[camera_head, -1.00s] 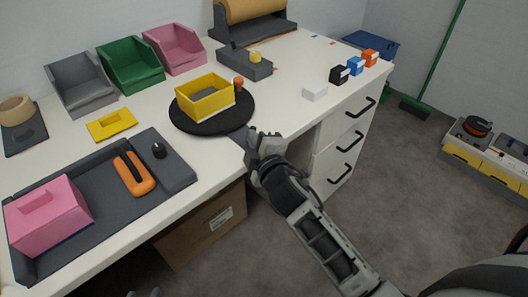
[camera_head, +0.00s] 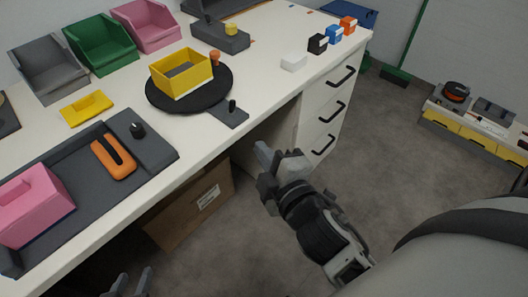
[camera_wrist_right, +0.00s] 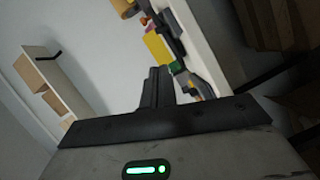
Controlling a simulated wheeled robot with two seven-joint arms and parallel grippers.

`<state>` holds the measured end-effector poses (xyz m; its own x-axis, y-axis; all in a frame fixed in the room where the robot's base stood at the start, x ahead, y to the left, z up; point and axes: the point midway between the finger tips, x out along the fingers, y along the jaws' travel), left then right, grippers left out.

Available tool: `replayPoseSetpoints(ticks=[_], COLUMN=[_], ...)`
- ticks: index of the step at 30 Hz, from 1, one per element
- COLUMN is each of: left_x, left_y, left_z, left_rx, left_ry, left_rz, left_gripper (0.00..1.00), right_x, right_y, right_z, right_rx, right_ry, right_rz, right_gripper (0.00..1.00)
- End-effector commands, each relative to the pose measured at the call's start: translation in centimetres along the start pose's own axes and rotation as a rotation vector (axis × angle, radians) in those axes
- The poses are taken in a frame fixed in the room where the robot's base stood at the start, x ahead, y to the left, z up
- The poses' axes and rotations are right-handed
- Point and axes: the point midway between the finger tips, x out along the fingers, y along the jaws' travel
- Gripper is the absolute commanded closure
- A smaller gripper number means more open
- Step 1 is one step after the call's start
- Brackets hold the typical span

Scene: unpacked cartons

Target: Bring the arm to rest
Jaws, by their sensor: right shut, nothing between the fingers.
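My right arm reaches in from the lower right, and its gripper (camera_head: 264,158) is in the air off the front edge of the table (camera_head: 212,138). The right gripper is empty, with its fingers together in the right wrist view (camera_wrist_right: 158,86). My left gripper (camera_head: 130,283) shows only its two fingertips at the bottom edge of the head view, apart from each other with nothing seen between them. The rest of the left arm is out of view.
A yellow box (camera_head: 182,76) stands on a black turntable (camera_head: 215,91). A dark tray (camera_head: 87,168) holds a pink box (camera_head: 35,210) and an orange tool (camera_head: 113,158). A drawer unit (camera_head: 316,112) and cardboard carton (camera_head: 198,205) stand below.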

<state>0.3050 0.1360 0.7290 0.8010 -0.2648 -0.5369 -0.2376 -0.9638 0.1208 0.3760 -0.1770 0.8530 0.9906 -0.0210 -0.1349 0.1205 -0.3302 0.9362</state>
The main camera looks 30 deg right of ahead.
Motion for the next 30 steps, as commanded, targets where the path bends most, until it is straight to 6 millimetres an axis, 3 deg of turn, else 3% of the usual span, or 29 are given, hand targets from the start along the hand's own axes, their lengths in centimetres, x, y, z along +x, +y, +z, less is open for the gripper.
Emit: replayPoseSetpoints(ticks=[14,17,24,30], left_x=[0.0,-0.1,-0.3,-0.3], left_y=[-0.1,-0.1,-0.1,-0.1], left_z=[0.3,0.2,0.2,0.2], left_rx=[-0.001,0.000,0.007,0.012], left_ry=[-0.007,-0.009,-0.019,-0.022], left_rz=[-0.001,-0.002,-0.007,-0.010], left_gripper=[0.64,0.64,0.64,0.64], right_x=[0.0,-0.4,-3.5,-5.5], right_y=[-0.3,-2.1,-10.2,-13.4], right_z=[0.1,0.3,1.0,0.8], right_rx=[0.023,0.173,0.864,1.185], right_ry=[0.000,-0.005,-0.116,-0.219], right_rz=[-0.011,-0.081,-0.393,-0.527], right_gripper=[1.00,1.00,1.00,1.00])
